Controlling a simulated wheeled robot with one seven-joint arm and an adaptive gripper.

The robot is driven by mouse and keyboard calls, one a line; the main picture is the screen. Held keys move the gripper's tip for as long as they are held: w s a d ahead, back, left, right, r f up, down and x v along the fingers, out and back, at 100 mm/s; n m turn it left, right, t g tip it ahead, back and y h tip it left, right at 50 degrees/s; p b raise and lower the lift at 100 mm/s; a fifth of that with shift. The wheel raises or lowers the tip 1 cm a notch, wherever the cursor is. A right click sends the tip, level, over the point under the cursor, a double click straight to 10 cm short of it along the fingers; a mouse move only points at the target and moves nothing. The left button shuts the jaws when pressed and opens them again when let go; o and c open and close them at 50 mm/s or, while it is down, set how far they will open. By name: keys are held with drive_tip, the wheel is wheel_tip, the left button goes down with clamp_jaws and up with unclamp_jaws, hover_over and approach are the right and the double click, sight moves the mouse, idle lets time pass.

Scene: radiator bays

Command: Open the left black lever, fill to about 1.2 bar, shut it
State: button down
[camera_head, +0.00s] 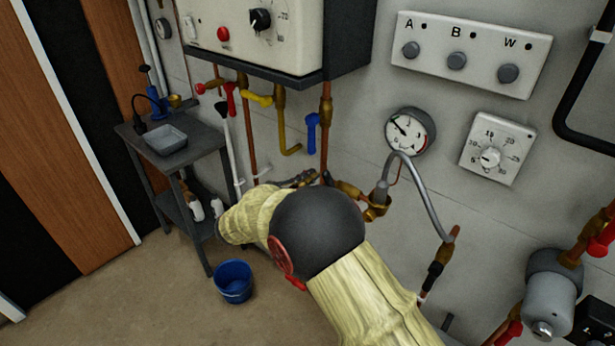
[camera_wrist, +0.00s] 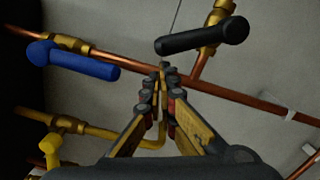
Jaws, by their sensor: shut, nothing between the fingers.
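The left black lever (camera_wrist: 200,38) shows in the wrist view on a brass valve (camera_wrist: 222,12). It lies crosswise to the short copper pipe that the valve sits on. My gripper (camera_wrist: 163,72) is shut and empty, its fingertips just below the lever in the picture; I cannot tell whether they touch it. In the head view my gripper (camera_head: 300,180) is by the pipes under the boiler, and my arm hides much of this area. The round pressure gauge (camera_head: 410,131) hangs on the wall; its needle points to the upper left, its numbers too small to read.
A blue lever (camera_wrist: 80,62) and a yellow lever (camera_wrist: 50,148) are left of my gripper. A grey hose (camera_head: 425,195) arches to another black-handled valve (camera_head: 436,272). A grey side table (camera_head: 200,130) and a blue bucket (camera_head: 233,281) stand at the left.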

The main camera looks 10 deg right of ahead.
sight(323, 173)
drive_tip(key=shift+s+r, duration=0.1)
drive_tip(key=shift+s+d+r+m, duration=0.1)
drive_tip(key=shift+d+r+m, duration=0.05)
drive_tip(key=shift+m, duration=0.25)
drive_tip(key=shift+s+d+r+m+b, duration=0.1)
drive_tip(key=shift+s+r+m+b, duration=0.1)
drive_tip(key=shift+m+b, duration=0.15)
drive_tip(key=shift+s+d+r, duration=0.6)
drive_tip(key=shift+s+r, duration=0.1)
drive_tip(key=shift+s, duration=0.1)
drive_tip(key=shift+s+d+r, duration=0.6)
drive_tip(key=shift+s+r, duration=0.05)
drive_tip(key=shift+s, duration=0.15)
